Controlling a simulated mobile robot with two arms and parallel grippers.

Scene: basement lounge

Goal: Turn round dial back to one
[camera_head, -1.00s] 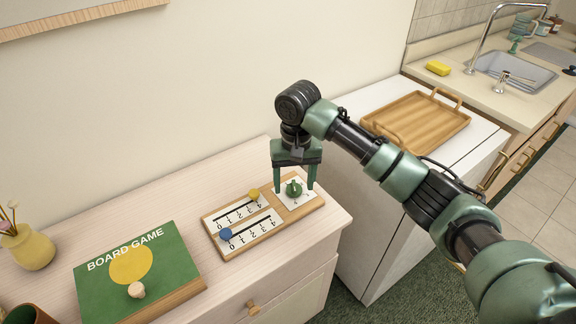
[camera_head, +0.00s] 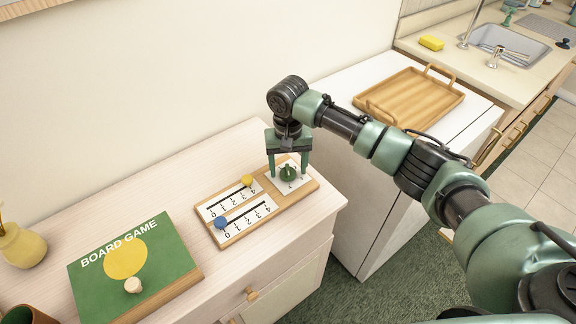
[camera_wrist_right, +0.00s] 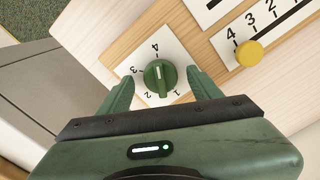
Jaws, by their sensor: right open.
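The round green dial (camera_head: 288,173) sits on a white plate at the right end of a wooden panel (camera_head: 232,241). In the right wrist view the dial (camera_wrist_right: 160,76) is ringed by the figures 1 to 4, and its pale mark appears to point toward the 4. My right gripper (camera_head: 288,172) points down, open, its green fingers on either side of the dial. In the right wrist view its fingers (camera_wrist_right: 162,88) flank the dial with gaps visible; it is not closed on it. My left gripper is not in view.
The panel also carries a blue slider knob (camera_head: 221,222) and a yellow one (camera_head: 248,180). A green board game box (camera_head: 165,240) and a yellow vase (camera_head: 22,246) stand to the left on the cabinet. A wooden tray (camera_head: 412,98) lies on the white unit at right.

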